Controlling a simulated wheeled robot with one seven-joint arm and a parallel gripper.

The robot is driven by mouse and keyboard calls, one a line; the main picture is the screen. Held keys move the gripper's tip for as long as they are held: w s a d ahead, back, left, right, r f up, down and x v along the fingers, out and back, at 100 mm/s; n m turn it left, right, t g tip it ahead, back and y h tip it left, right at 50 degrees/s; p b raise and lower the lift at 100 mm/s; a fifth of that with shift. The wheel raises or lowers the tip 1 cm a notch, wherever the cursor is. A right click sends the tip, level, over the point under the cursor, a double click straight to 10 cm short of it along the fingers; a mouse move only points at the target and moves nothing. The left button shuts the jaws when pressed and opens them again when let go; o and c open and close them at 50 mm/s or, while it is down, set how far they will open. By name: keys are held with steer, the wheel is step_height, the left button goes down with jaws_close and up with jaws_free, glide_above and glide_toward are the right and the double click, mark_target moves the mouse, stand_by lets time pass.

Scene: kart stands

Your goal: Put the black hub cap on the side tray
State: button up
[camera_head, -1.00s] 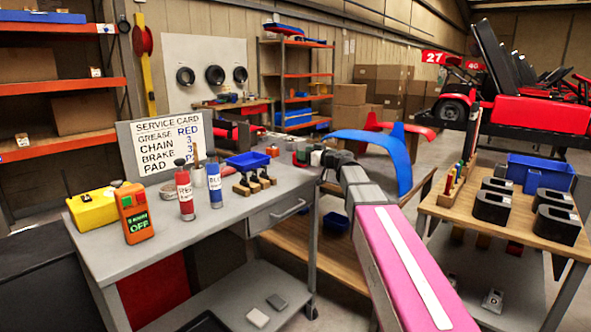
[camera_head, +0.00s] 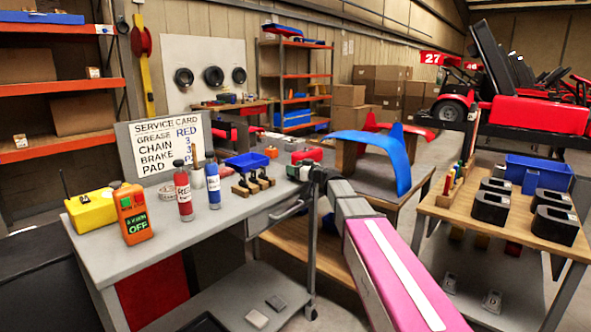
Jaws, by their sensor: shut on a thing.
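My gripper (camera_head: 308,171) is at the right end of the grey workbench (camera_head: 150,243), close to the bench-top edge. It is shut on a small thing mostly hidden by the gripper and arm. Dark and pale parts show at its tip, but I cannot tell whether the held thing is the black hub cap. I cannot make out a black hub cap elsewhere. A small blue tray (camera_head: 247,160) stands on the bench and a larger blue bin (camera_head: 553,172) on the right table. I cannot tell which is the side tray.
Red and blue bottles (camera_head: 183,192), an orange device (camera_head: 133,214) and a yellow box (camera_head: 91,209) stand on the bench. A blue curved panel (camera_head: 378,148) lies behind my arm. Black holders (camera_head: 491,206) fill much of the right wooden table (camera_head: 455,203).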

steer(key=shift+f, duration=0.1)
steer(key=o, duration=1)
steer(key=shift+s+d, duration=0.15)
steer(key=shift+d, duration=0.05)
steer(key=v, duration=1.1)
steer(key=shift+s+d, duration=0.2)
